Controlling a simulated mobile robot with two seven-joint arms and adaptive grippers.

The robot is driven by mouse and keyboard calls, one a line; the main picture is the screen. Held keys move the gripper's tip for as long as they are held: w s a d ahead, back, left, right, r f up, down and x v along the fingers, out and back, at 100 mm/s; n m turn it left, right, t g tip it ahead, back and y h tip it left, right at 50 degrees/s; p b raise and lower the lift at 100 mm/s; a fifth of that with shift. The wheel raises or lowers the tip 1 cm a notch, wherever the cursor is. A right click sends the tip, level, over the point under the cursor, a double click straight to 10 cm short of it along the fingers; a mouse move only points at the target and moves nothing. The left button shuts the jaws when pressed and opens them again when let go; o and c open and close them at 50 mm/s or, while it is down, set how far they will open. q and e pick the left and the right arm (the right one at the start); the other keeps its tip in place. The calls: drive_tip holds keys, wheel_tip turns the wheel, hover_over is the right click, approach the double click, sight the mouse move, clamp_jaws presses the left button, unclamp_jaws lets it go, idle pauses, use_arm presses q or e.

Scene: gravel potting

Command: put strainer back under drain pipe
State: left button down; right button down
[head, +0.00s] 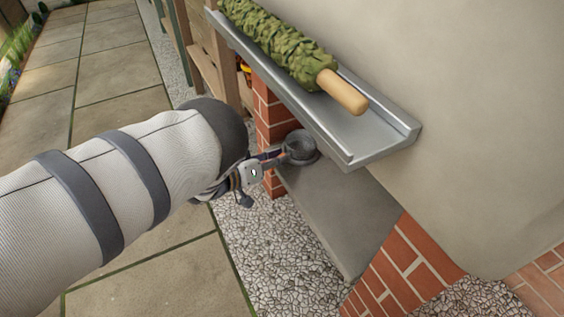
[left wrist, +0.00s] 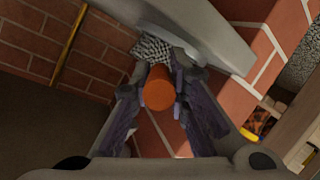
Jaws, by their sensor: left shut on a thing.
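The strainer (head: 300,147) is a round grey bowl in the head view, beside the brick pillar and under the metal ledge. In the left wrist view its grey mesh (left wrist: 152,47) shows beyond the end of its orange-brown handle (left wrist: 159,90). My left gripper (head: 268,160) is shut on the handle; in the left wrist view its fingers (left wrist: 160,103) lie on both sides of it. The strainer is over or at the far end of the grey slab (head: 345,205); I cannot tell whether it touches. I cannot make out the drain pipe. My right gripper is not in view.
A metal ledge (head: 385,143) overhangs the slab and carries a mossy green roll (head: 275,45) with a wooden handle. A brick pillar (head: 275,125) and wooden frame (head: 205,60) stand close behind. Gravel (head: 275,262) and paving (head: 150,265) lie below. The slab's near part is bare.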

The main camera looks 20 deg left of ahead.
use_arm(q)
drive_tip(key=shift+a, duration=0.1)
drive_tip(key=c, duration=1.6)
unclamp_jaws()
drive_tip(key=shift+f, duration=0.1)
drive_tip(key=shift+o, duration=0.2)
